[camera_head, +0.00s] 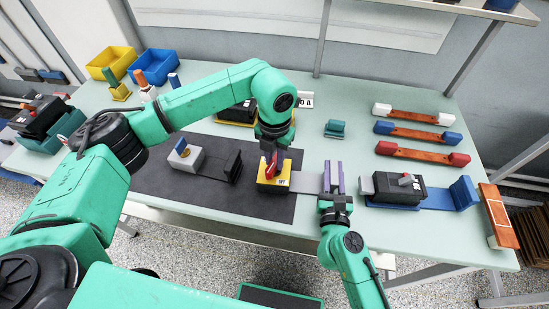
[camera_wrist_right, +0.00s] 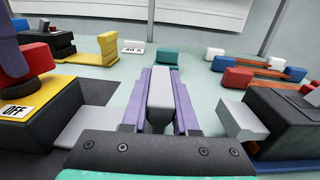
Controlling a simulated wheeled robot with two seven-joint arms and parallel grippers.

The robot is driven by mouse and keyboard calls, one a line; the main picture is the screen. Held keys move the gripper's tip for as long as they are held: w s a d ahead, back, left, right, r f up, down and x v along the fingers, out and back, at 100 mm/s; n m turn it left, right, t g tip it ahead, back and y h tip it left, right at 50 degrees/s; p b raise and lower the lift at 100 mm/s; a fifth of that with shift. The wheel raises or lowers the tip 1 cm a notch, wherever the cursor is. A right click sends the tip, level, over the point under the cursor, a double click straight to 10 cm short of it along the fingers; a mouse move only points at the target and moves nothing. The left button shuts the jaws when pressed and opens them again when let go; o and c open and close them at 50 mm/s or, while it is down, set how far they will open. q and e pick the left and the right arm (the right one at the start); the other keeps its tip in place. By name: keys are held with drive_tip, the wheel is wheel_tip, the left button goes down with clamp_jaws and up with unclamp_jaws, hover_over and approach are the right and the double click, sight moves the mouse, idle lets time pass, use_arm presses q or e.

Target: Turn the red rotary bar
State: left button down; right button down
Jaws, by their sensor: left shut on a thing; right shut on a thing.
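The red rotary bar (camera_head: 271,167) is on top of a yellow-topped breaker block (camera_head: 274,183) with a white OFF label. My left gripper (camera_head: 269,158) comes down from above and is shut on the bar, hiding part of it. In the right wrist view the red bar (camera_wrist_right: 38,57) shows under purple fingers, above the OFF label (camera_wrist_right: 16,112). My right gripper (camera_head: 334,178) is just right of the block. Its purple fingers are shut on a light grey piece (camera_wrist_right: 158,98); how that piece joins the block cannot be told.
A grey flat bar (camera_head: 303,182) sticks out right of the breaker block. A black device with a grey lever (camera_head: 405,181) stands close on the right. A grey block with a blue tab (camera_head: 185,154) is on the left of the dark mat (camera_head: 150,180). Coloured-end bars (camera_head: 420,135) lie at the back right.

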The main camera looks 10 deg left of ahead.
sight(275, 161)
use_arm(q)
drive_tip(key=shift+n, duration=2)
drive_tip(key=c, duration=0.7)
unclamp_jaws()
wheel_tip(275, 161, up, 12)
drive_tip(key=shift+r, duration=0.1)
use_arm(e)
drive_tip(key=c, duration=0.6)
unclamp_jaws()
